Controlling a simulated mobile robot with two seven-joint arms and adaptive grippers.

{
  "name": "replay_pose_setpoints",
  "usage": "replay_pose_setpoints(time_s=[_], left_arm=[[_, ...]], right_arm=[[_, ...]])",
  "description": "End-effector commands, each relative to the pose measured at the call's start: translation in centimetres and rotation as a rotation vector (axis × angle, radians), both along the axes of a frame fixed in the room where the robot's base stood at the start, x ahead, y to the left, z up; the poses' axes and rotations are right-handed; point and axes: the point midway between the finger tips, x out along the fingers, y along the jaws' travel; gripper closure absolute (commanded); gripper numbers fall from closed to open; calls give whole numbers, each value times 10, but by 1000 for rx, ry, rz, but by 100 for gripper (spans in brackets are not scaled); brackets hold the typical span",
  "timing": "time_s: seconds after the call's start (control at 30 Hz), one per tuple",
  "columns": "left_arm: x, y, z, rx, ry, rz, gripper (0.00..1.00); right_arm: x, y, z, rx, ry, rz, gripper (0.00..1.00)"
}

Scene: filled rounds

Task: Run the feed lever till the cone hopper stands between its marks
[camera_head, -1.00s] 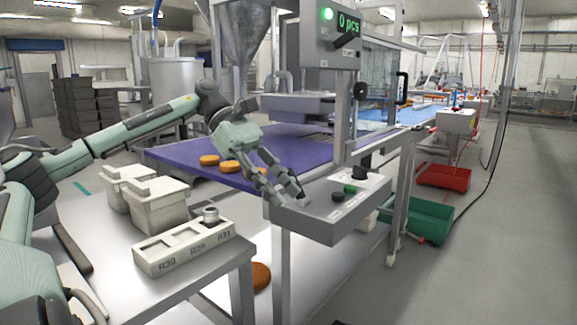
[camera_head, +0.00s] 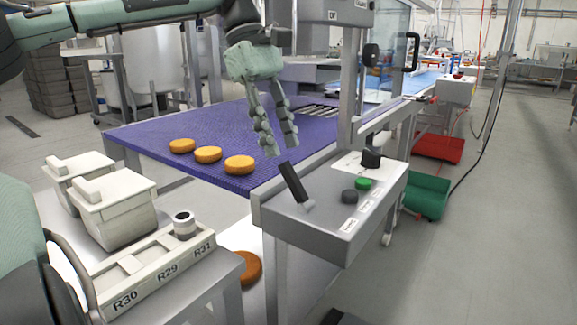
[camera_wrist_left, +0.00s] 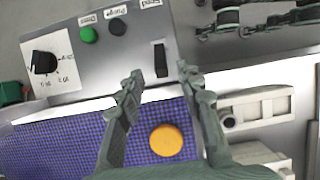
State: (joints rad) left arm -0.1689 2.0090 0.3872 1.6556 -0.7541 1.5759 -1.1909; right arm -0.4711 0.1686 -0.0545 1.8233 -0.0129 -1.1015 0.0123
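The feed lever, a black handle (camera_head: 293,183) on the grey control box (camera_head: 285,218), leans toward the upper left in the head view. In the left wrist view the lever (camera_wrist_left: 161,60) shows just beyond my fingertips, between their lines. My left gripper (camera_head: 281,150) points down just above the lever's tip. Its fingers are apart and nothing is between them, as the left wrist view (camera_wrist_left: 160,76) also shows. The cone hopper and its marks cannot be made out now. Dark jointed parts at the wrist view's upper right may be my right gripper; its state is unclear.
A green button (camera_head: 363,183), a dark button (camera_head: 349,196) and a black knob (camera_head: 371,158) sit right of the lever. Orange rounds (camera_head: 240,165) lie on the purple belt (camera_head: 150,134). Lidded bins (camera_head: 113,202) and a labelled rack (camera_head: 160,262) stand at left.

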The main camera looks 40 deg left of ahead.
Motion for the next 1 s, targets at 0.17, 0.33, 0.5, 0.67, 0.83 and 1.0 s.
replay_pose_setpoints(time_s=[0.17, 0.33, 0.5, 0.67, 0.83, 1.0], left_arm=[[0, -12, -29, -2, 2, -2, 64], [2, -20, -49, -3, 1, 1, 64], [2, -23, -57, -3, 0, 1, 64], [2, -23, -58, -3, -1, 1, 64], [2, -23, -57, -3, -1, 1, 76], [2, -23, -57, -3, -1, 1, 97]], right_arm=[[0, 0, 1, -1, 0, 0, 100], [0, 0, 1, -1, 0, 0, 100], [0, 0, 1, 0, 0, 0, 100], [0, 0, 0, 0, 0, 0, 100], [0, 0, 0, 0, 0, 0, 100], [0, 0, 0, 0, 0, 0, 100]])
